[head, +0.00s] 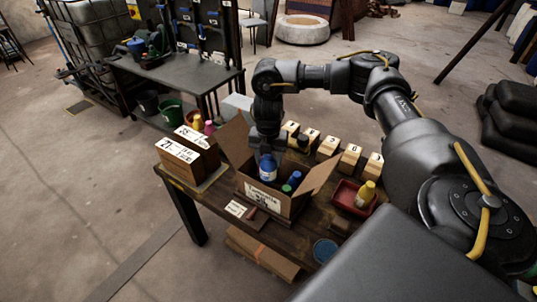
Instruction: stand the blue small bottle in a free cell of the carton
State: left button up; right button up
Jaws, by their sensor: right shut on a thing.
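The open cardboard carton (262,198) stands on the wooden table with its flaps spread. My right gripper (267,152) reaches down over the carton from above and is shut on the blue small bottle (268,168). The bottle has a white label and looks upright. It is at the back left part of the carton's opening; I cannot tell whether its base touches the carton's floor. Other bottles with blue and green tops (291,182) stand in the carton to its right. The cell walls are too small to make out. My left gripper is not in view.
Numbered wooden blocks (349,158) stand in a row behind the carton. Labelled boxes (183,160) stand at the left. The carton's raised flaps (318,176) flank its opening.

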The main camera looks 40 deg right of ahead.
jog(key=shift+f, duration=0.2)
dwell(0.3)
jog(key=shift+f+b, duration=0.4)
jog(key=shift+f, duration=0.35)
jog(key=shift+f, duration=0.1)
jog(key=shift+f+b, duration=0.4)
jog(key=shift+f, duration=0.35)
jog(key=o, duration=1.2)
